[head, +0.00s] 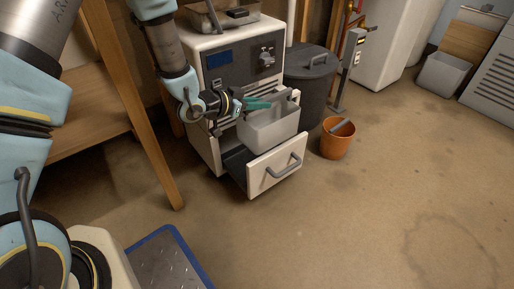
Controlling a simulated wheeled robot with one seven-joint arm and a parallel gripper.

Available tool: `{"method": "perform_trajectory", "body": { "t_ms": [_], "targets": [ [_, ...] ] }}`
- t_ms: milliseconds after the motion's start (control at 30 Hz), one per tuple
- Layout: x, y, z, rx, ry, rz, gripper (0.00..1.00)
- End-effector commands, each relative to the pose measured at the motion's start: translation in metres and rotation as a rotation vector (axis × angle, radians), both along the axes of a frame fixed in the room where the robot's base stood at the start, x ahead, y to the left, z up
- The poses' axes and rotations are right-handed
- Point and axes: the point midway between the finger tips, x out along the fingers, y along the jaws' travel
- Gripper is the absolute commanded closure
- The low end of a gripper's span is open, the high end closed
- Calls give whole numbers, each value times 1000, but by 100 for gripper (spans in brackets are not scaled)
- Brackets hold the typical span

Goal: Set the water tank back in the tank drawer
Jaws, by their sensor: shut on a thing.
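The water tank (268,132) is a light grey open-topped box. It is held above the open tank drawer, and its lower part overlaps the drawer's front panel in the head view. The tank drawer (276,170) is pulled out from the white cabinet (203,146), with a cream front and a grey bar handle. Its dark inside shows to the left of the tank. My gripper (262,104) has teal fingers and is shut on the tank at its upper rim. The exact gap between tank and drawer cannot be told from this view.
An orange bucket (337,142) stands on the floor right of the drawer, by a dark lidded bin (307,90). A wooden table leg (140,110) stands at the left. A blue-edged metal plate (168,268) lies in front. The floor at right is clear.

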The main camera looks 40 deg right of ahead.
Motion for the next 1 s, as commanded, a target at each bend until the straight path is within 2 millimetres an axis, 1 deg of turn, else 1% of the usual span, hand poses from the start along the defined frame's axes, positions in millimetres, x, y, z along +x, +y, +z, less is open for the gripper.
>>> {"method": "perform_trajectory", "body": {
  "t_ms": [33, 67, 133, 367, 400, 500, 600, 700, 867, 967, 1000],
  "targets": [
    [12, -1, -1, -4, -4, 2, 100],
    [18, -2, -1, -4, -4, 2, 100],
    [16, -1, -19, 1, 3, -2, 100],
    [15, -1, -71, 1, 2, -1, 100],
    [15, -1, -82, 1, 3, -1, 100],
    [15, -1, -106, 1, 2, 0, 100],
    [15, -1, -123, -1, 2, -1, 100],
    [15, -2, -132, -2, 0, -1, 100],
    [15, -2, -140, -1, 0, -1, 100],
    [15, -1, -153, -1, 0, -1, 100],
    [15, -1, -160, -1, 0, -1, 100]
  ]
}}
